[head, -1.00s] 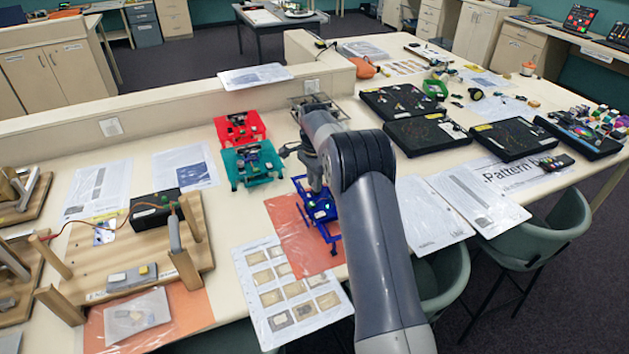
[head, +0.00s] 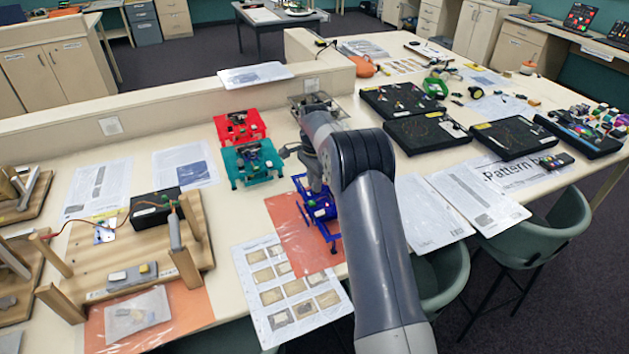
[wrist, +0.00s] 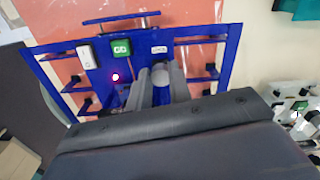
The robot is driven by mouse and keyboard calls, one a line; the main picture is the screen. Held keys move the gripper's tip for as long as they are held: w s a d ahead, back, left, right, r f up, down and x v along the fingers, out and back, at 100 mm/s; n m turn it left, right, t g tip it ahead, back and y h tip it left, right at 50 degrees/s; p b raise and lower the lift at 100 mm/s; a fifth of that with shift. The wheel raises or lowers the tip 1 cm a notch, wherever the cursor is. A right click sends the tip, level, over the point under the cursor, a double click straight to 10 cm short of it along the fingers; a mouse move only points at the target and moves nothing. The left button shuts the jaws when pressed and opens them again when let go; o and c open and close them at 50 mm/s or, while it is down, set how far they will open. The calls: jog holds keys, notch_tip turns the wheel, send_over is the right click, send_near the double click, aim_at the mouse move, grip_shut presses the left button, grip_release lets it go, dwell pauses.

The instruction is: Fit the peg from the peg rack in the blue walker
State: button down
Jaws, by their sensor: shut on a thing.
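The blue walker (head: 318,208) stands on the orange sheet, with my gripper (wrist: 160,78) right over it. In the wrist view its blue plate (wrist: 205,66) carries a green GO button, a white switch block and a lit red lamp. I cannot make out the peg rack.
A teal walker (head: 257,162) and a red walker (head: 240,128) stand behind and left. A grey frame (head: 300,101) is partly behind my arm. A wooden rig (head: 130,262) stands left, and a picture sheet (head: 290,295) lies in front. Black trays (head: 425,138) are to the right.

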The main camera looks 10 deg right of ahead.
jog(key=c, duration=1.2)
grip_release()
jog(key=shift+r, duration=0.1)
jog(key=shift+r+p, duration=1)
jog(key=shift+r, duration=2.65)
jog(key=shift+f+b, duration=0.3)
jog(key=shift+f, duration=2.45)
jog(key=shift+s, duration=0.15)
